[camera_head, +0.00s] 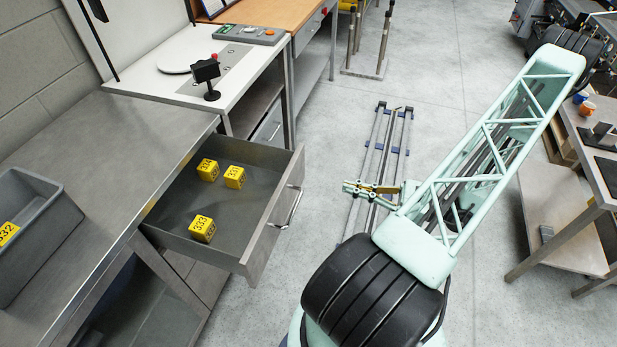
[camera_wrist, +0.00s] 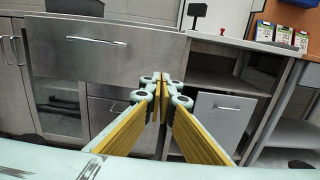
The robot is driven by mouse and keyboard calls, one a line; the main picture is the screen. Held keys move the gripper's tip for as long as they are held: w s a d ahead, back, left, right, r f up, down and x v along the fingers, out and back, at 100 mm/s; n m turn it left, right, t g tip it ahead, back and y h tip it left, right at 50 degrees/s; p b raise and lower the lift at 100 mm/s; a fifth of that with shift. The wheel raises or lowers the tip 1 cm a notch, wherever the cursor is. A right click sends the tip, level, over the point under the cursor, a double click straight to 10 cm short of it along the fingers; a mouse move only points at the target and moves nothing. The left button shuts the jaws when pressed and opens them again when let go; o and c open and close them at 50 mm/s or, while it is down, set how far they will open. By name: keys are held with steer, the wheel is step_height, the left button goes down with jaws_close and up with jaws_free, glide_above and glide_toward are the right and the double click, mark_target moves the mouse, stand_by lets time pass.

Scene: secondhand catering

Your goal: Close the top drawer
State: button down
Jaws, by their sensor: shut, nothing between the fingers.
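The top drawer (camera_head: 275,224) stands pulled out from under the steel worktop in the head view. Its bar handle (camera_head: 291,207) is on the front panel, which faces right toward my arm. Three yellow numbered cubes (camera_head: 202,228) lie inside it. In the wrist view the drawer front (camera_wrist: 108,55) fills the upper left, with its handle (camera_wrist: 96,41) near the top. My gripper (camera_head: 346,188) is shut and empty, to the right of the drawer front and apart from it. In the wrist view its fingers (camera_wrist: 162,80) meet below and right of the drawer front.
A grey bin (camera_head: 38,225) sits on the worktop (camera_head: 120,130) at left. A white bench (camera_head: 180,75) with a small black stand adjoins it. Below, other drawers (camera_wrist: 222,120) look shut. A rail frame (camera_head: 378,160) lies on the floor. A side table (camera_head: 560,215) stands right.

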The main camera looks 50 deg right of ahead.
mark_target(299, 175)
steer(key=shift+w, duration=0.15)
steer(key=shift+b+x, duration=1.3)
steer(key=shift+x, duration=5.35)
steer(key=shift+w+a, duration=0.1)
steer(key=shift+w, duration=0.1)
steer(key=shift+w, duration=0.25)
